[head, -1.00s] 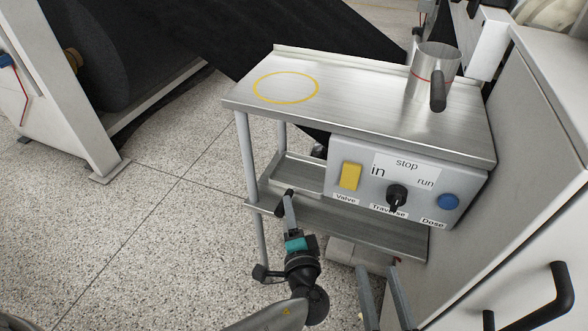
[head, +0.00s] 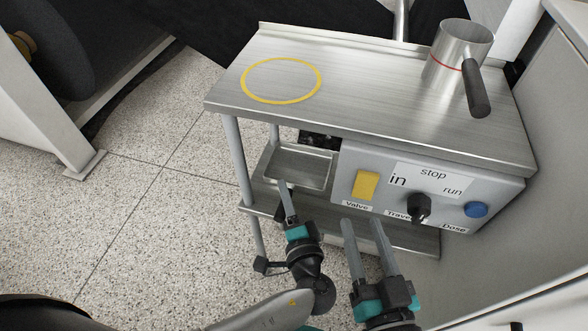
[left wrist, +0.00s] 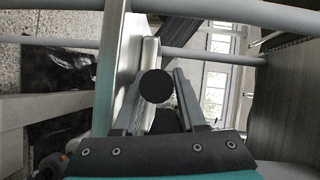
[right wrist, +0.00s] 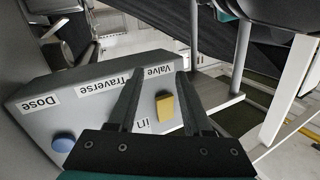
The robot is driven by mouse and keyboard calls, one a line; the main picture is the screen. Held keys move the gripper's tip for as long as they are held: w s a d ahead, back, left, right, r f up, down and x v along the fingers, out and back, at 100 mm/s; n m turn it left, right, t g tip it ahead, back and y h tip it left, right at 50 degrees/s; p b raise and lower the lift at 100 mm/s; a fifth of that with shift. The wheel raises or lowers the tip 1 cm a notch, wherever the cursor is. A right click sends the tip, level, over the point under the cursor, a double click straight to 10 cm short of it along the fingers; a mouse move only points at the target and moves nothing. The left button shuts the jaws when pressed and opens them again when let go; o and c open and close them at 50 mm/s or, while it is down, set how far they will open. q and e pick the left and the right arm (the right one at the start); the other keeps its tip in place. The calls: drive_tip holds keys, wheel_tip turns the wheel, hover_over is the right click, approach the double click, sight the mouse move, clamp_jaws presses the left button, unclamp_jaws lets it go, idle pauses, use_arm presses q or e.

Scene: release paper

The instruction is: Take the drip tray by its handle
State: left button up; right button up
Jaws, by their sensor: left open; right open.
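The drip tray (head: 303,168) is a shallow metal tray on the lower shelf of the steel stand, left of the control box. Its dark handle (head: 280,214) points toward me and is partly hidden by my left gripper (head: 284,190). In the left wrist view the round black handle end (left wrist: 156,86) sits between the two open fingers of my left gripper (left wrist: 160,78); I cannot tell whether they touch it. My right gripper (head: 362,222) is open and empty in front of the control box, below the yellow valve switch (head: 366,185).
The control box (head: 350,160) carries a black knob (head: 419,207) and a blue button (head: 476,210). A metal jug (head: 444,67) with a dark handle stands on the stand's top (head: 365,90), which also bears a yellow ring (head: 247,91). A grey cabinet stands at the right.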

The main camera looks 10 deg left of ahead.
use_arm(q)
clamp_jaws()
idle(1.4)
